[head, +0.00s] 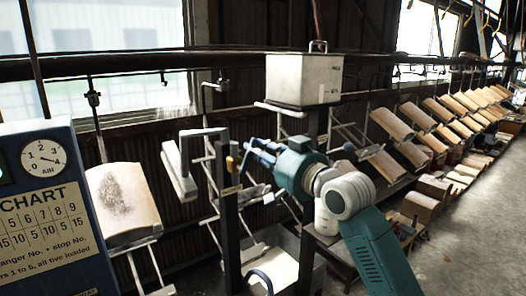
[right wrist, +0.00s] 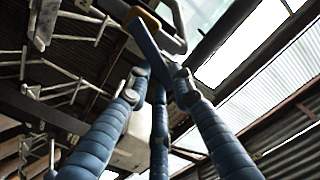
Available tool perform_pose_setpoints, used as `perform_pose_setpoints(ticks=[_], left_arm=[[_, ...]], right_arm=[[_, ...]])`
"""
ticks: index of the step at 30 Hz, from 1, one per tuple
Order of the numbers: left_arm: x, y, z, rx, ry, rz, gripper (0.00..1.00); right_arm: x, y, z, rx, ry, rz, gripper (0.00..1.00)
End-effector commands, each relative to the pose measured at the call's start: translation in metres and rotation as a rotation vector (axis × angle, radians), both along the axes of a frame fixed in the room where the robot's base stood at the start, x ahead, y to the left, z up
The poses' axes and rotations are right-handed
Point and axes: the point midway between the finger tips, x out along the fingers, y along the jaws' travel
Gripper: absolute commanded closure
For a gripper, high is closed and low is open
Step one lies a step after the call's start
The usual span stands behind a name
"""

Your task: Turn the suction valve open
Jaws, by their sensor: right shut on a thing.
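The suction valve shows as a small yellow-tipped lever (head: 230,163) on a dark upright post in the head view. In the right wrist view the lever (right wrist: 148,42) is a grey-blue bar with a yellow end at the top, slanting down to the fingers. My right gripper (head: 248,150) reaches in from the right, its blue fingers beside the post. In the right wrist view my right gripper (right wrist: 161,76) has its fingertips closed around the lower end of the bar. The exact contact is partly hidden. My left gripper is out of view.
A blue chart panel with an air gauge (head: 44,160) stands at the left. A pale box (head: 303,80) sits above my right arm. A curved tile (head: 123,200) rests on a hanger; more tiles line the right.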

Motion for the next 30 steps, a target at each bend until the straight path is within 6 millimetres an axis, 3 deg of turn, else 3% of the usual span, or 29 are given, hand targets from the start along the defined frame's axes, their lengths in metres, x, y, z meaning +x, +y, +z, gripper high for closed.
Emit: perform_pose_setpoints(ticks=[15,30], left_arm=[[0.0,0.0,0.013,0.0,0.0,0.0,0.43],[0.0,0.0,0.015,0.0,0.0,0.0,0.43]], right_arm=[[-0.013,0.017,0.009,-0.307,-0.223,-0.001,1.0],[-0.016,0.022,0.009,-0.381,-0.277,-0.001,1.0]])
